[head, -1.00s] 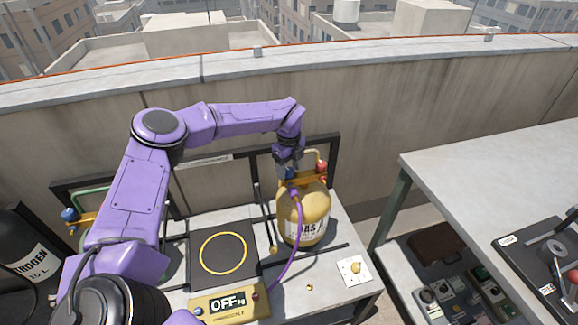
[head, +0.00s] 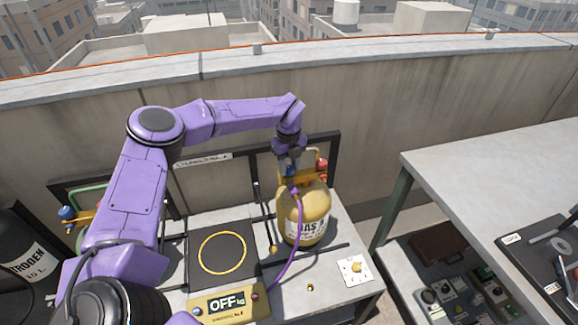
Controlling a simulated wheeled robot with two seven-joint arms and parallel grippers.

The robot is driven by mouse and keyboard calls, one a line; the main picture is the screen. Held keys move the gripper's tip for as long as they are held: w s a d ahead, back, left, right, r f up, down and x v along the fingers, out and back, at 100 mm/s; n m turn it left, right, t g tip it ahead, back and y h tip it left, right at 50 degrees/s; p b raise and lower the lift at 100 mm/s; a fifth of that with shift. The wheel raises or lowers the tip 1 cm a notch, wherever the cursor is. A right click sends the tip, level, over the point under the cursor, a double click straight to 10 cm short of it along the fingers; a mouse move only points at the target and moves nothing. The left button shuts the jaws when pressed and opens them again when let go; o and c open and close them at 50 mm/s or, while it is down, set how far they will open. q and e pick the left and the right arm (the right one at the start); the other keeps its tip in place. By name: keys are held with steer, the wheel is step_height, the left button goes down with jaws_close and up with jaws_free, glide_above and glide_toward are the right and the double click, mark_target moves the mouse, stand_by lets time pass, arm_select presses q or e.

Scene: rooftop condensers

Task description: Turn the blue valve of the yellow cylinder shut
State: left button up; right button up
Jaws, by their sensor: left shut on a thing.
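The yellow cylinder (head: 308,212) stands upright on the grey bench, right of the scale. A red valve knob (head: 322,164) shows at the right of its top fittings, and a purple hose (head: 296,235) runs down its front. My left gripper (head: 290,170) reaches down from above and is shut at the top left of the cylinder. The blue valve (head: 291,177) shows only as a small patch of blue between the fingers; most of it is hidden. My right gripper is not in view.
A scale (head: 222,254) with a display reading OFF sits left of the cylinder. A dark nitrogen cylinder (head: 25,265) stands at far left. A white plate with a brass fitting (head: 355,268) lies at the bench's right. A higher grey table (head: 500,170) is at right.

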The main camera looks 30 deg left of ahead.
mark_target(289, 168)
arm_select(q)
steer(key=o, duration=1.1)
steer(key=shift+c, duration=0.2)
step_height(289, 168, up, 10)
steer(key=b, duration=0.2)
steer(key=shift+r, duration=0.25)
